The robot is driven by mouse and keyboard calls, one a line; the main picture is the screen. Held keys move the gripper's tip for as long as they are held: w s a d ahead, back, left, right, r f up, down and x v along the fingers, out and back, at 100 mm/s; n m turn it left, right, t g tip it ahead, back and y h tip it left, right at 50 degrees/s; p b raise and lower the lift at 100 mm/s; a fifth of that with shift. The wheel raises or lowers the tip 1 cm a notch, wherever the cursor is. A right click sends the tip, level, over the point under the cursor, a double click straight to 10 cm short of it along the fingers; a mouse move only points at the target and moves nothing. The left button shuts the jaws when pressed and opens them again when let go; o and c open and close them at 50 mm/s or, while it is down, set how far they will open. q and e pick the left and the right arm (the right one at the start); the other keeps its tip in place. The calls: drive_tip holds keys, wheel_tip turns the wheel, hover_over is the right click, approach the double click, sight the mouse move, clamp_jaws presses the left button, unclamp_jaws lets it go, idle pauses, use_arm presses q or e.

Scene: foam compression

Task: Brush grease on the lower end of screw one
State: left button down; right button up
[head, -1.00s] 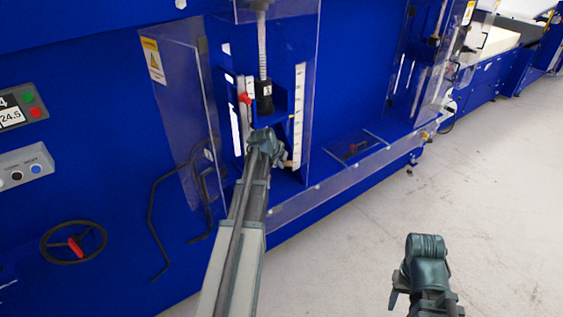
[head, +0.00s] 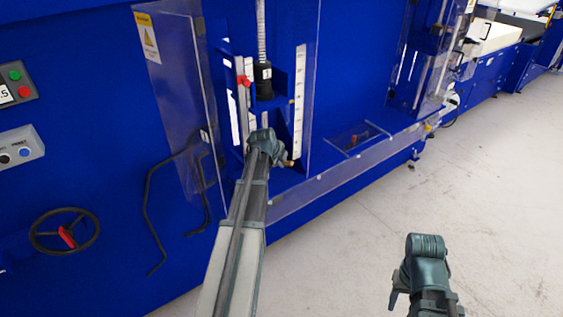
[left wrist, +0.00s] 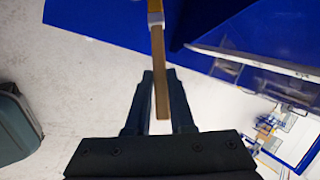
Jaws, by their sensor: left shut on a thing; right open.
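Screw one is a grey threaded rod (head: 261,30) standing upright in the machine bay. It runs down into a black block (head: 263,78) labelled 1. A short pale piece of rod (head: 264,118) shows below the block, just above my left gripper (head: 268,145). My left gripper is shut on the brush, whose wooden handle (left wrist: 161,85) and pale ferrule (left wrist: 155,18) show in the left wrist view. A small tan bit of the brush (head: 289,163) shows beside the gripper. The bristle end is not clear. My right gripper (head: 424,265) hangs empty over the floor, apart from the machine.
A clear door (head: 180,110) stands open left of the bay, with black bent handles below. A white scale (head: 299,100) and a red clamp (head: 244,81) flank the screw. A clear low guard (head: 340,180) runs along the front. Floor at right is free.

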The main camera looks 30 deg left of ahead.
use_arm(q)
drive_tip(key=shift+f, duration=0.4)
wheel_tip(320, 180, down, 4)
drive_tip(key=b, duration=0.4)
drive_tip(key=shift+r, duration=0.1)
drive_tip(key=shift+s+d, duration=0.4)
drive_tip(key=shift+d, duration=0.5)
drive_tip(key=shift+s+d, duration=0.35)
drive_tip(key=shift+d, duration=0.6)
drive_tip(key=shift+s+d, duration=0.4)
drive_tip(key=shift+d, duration=0.5)
drive_tip(key=d, duration=0.1)
drive_tip(key=s+d, duration=0.1)
drive_tip(key=shift+s+d, duration=0.1)
drive_tip(key=shift+d, duration=0.3)
